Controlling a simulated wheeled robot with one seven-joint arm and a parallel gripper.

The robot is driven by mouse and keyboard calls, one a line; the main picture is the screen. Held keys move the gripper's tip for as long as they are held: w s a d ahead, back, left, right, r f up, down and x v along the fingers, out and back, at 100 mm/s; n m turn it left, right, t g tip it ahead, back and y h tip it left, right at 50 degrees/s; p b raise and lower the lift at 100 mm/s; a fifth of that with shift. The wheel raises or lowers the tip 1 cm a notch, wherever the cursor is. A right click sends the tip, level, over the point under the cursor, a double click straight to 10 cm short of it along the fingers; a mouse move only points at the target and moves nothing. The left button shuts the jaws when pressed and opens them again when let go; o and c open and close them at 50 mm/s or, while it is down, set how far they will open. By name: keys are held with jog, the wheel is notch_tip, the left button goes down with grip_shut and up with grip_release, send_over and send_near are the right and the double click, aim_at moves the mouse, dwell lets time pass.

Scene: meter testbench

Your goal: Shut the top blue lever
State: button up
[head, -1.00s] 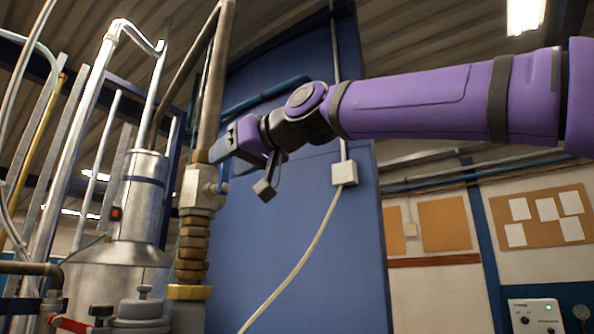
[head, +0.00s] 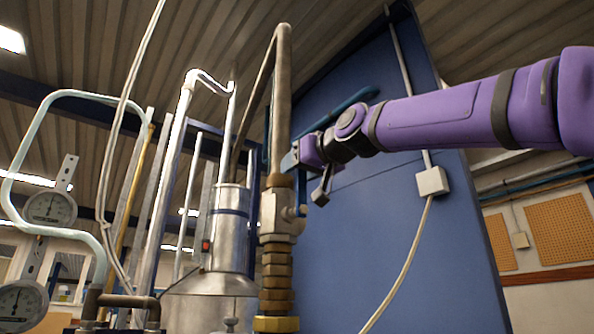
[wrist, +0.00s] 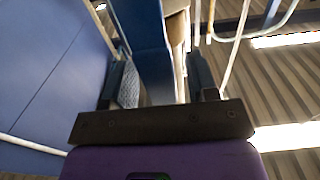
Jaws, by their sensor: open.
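A blue lever (head: 352,103) shows in the head view as a long bar slanting up to the right, beside the vertical pipe and behind my wrist. My gripper (head: 304,178) is open near the pipe, just above the brass-coloured valve fitting. In the wrist view a wide blue bar (wrist: 150,45), apparently the lever, runs between the two fingers of my gripper (wrist: 165,80). Whether the fingers touch it cannot be told. The lever's pivot end is hidden behind the gripper and pipe in the head view.
The vertical pipe (head: 283,90) and its fitting (head: 279,215) stand close to my gripper. A metal tank (head: 228,235) and dial gauges (head: 48,207) are to the left. A blue panel (head: 360,220) with a junction box (head: 432,181) stands behind.

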jog(key=shift+w+a, duration=0.35)
jog(key=shift+w, duration=0.15)
grip_shut()
jog(key=shift+a, duration=0.1)
